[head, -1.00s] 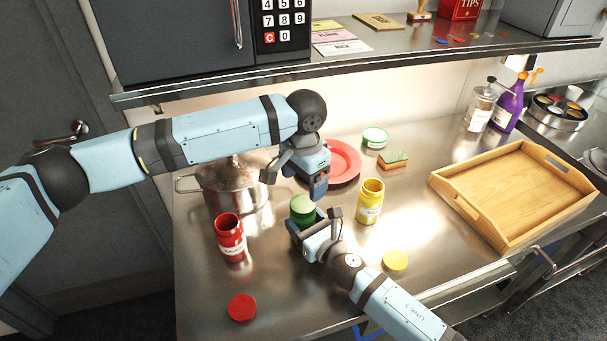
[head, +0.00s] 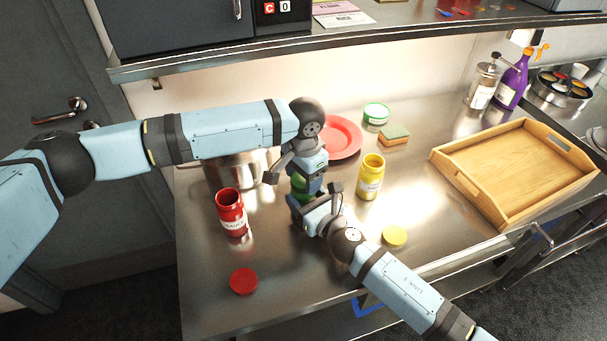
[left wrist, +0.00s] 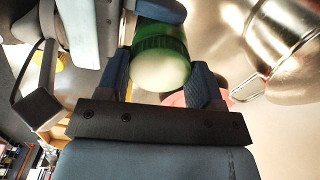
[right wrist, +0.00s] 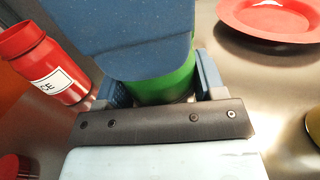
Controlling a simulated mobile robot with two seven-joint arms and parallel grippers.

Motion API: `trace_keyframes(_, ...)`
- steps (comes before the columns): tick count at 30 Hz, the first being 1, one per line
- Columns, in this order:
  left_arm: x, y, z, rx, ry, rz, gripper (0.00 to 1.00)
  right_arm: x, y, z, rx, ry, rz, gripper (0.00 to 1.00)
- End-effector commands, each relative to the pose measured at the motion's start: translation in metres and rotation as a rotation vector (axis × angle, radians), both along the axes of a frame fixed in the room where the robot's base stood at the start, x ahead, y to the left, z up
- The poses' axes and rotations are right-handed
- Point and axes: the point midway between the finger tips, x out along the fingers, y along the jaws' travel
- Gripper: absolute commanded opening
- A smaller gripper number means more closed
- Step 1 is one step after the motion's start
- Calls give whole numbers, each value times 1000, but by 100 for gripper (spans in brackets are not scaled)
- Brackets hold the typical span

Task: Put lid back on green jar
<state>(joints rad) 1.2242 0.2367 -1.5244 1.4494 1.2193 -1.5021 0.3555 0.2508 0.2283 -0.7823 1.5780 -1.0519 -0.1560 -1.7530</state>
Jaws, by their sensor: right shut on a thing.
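The green jar (right wrist: 165,84) stands on the steel counter, between the fingers of my right gripper (right wrist: 157,85), which is shut on its body. In the head view, the jar (head: 299,187) is largely hidden by both grippers. Its green ribbed lid (left wrist: 162,48) shows a pale top in the left wrist view and appears to sit on the jar; the exact seating is hidden. My left gripper (left wrist: 162,85) is directly above, pointing down, its fingers apart on either side of the lid. In the head view, my left gripper (head: 307,182) is just above my right gripper (head: 315,204).
An open red jar (head: 231,212) and red lid (head: 243,280) are left; an open yellow jar (head: 370,178) and yellow lid (head: 394,236) are right. Behind are a steel pot (head: 230,172), red plate (head: 343,136), green-and-white tub (head: 376,112) and sponge (head: 395,135). A wooden tray (head: 525,222) is far right.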

Motion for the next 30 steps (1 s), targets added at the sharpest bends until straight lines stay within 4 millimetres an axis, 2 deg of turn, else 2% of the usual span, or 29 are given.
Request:
trace_keyframes(1,0,0,0,0,0,-1,36,0,0,-1,-1,2,0,0)
trace_keyframes(2,0,0,0,0,0,-1,32,0,0,-1,-1,2,0,0)
trace_keyframes(10,0,0,0,-1,1,-5,31,0,0,-1,-1,2,0,0)
trace_keyframes(11,0,0,0,-1,1,-6,62,0,0,-1,-1,2,0,0)
trace_keyframes(14,0,0,0,-1,1,-5,85,0,0,-1,-1,2,0,0)
trace_keyframes(15,0,0,0,-1,1,-5,90,0,0,-1,-1,2,0,0)
trace_keyframes(24,0,0,3,-1,-1,-5,90,0,0,-1,-1,2,0,0)
trace_keyframes(26,0,-1,7,-1,-1,-5,90,0,0,-1,-1,2,0,0)
trace_keyframes(30,0,-1,30,-3,-3,-5,90,0,0,-1,-1,2,0,0)
